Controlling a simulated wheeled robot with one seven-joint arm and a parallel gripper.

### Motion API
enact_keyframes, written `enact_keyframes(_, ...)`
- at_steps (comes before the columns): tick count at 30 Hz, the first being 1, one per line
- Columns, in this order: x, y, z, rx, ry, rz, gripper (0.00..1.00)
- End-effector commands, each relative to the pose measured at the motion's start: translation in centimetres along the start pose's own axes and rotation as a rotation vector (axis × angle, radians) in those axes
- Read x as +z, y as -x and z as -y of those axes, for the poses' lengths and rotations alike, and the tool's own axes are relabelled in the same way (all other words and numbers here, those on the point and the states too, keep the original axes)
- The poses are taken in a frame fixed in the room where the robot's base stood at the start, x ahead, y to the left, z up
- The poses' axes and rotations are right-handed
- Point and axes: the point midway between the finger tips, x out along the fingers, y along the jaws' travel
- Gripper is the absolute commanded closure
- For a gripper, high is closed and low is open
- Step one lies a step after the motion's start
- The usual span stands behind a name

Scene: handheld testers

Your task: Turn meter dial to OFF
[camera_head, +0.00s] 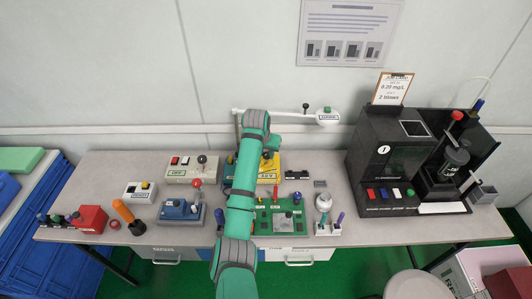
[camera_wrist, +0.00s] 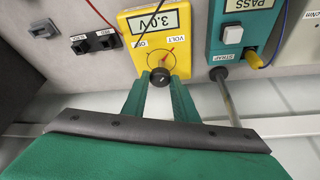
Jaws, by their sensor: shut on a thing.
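The yellow meter (camera_wrist: 143,62) is in the wrist view, its display (camera_wrist: 157,20) reading 3.0 V. Its round dial has a black knob (camera_wrist: 160,76) and a red pointer that points towards VOLT, on the right of the OFF label. My gripper (camera_wrist: 160,84) has its two green fingers on either side of the knob and is shut on it. In the head view the meter (camera_head: 268,178) stands mid-table, partly hidden by my green arm; the fingers are hard to make out there.
A teal tester (camera_wrist: 220,55) marked PASS and STRAP stands close beside the meter, with a grey rod near my right finger. A black block (camera_wrist: 95,42) lies on the other side. In the head view a green board (camera_head: 262,225) is in front and a large black machine (camera_head: 372,185) is right.

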Motion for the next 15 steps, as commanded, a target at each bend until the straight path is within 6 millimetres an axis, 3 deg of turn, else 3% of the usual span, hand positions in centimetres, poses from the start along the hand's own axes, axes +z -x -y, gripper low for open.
enact_keyframes(15, -0.12, -0.03, -0.6, -0.136, 0.329, 0.0, 0.96)
